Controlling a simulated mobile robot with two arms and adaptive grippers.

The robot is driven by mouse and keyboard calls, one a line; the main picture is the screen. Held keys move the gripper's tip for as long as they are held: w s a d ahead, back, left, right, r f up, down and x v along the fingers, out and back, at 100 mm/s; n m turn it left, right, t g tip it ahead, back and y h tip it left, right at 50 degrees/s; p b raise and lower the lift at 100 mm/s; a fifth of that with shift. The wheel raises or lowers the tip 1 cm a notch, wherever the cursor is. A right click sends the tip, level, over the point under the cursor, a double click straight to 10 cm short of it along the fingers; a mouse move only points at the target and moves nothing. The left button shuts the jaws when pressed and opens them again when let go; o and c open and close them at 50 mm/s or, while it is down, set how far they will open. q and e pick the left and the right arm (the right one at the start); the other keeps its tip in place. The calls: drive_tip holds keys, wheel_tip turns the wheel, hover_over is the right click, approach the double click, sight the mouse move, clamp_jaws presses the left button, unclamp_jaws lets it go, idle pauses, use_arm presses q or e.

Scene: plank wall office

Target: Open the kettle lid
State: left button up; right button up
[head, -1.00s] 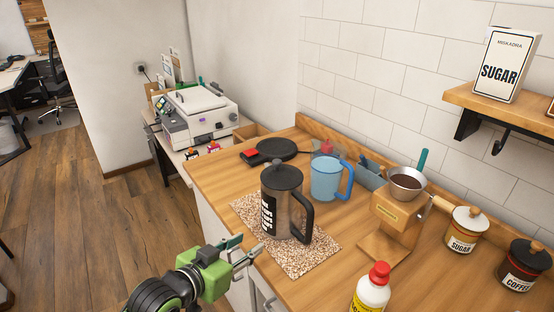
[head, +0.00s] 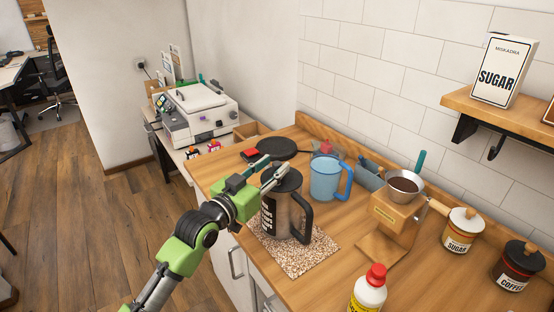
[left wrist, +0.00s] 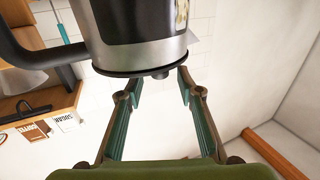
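The kettle (head: 285,215) is a steel and black jug with a black handle on its right, standing upright on a speckled mat (head: 296,258). Its dark lid (head: 289,183) is on, partly hidden by my left gripper (head: 276,165) in the head view. My left gripper is open, its fingers reaching across the top of the lid. In the left wrist view the kettle (left wrist: 140,48) appears upside down, with its lid knob (left wrist: 161,73) in line with the gap between the spread fingertips (left wrist: 159,77). I cannot tell whether the fingers touch the knob. My right gripper is not in view.
A blue pitcher (head: 325,179) stands close behind the kettle. A wooden coffee stand with a metal bowl (head: 404,187), a red-capped bottle (head: 368,292) and sugar and coffee jars (head: 462,230) are to the right. A dark pan (head: 276,149) lies behind.

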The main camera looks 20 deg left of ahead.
use_arm(q)
drive_tip(key=shift+x, duration=1.25)
clamp_jaws()
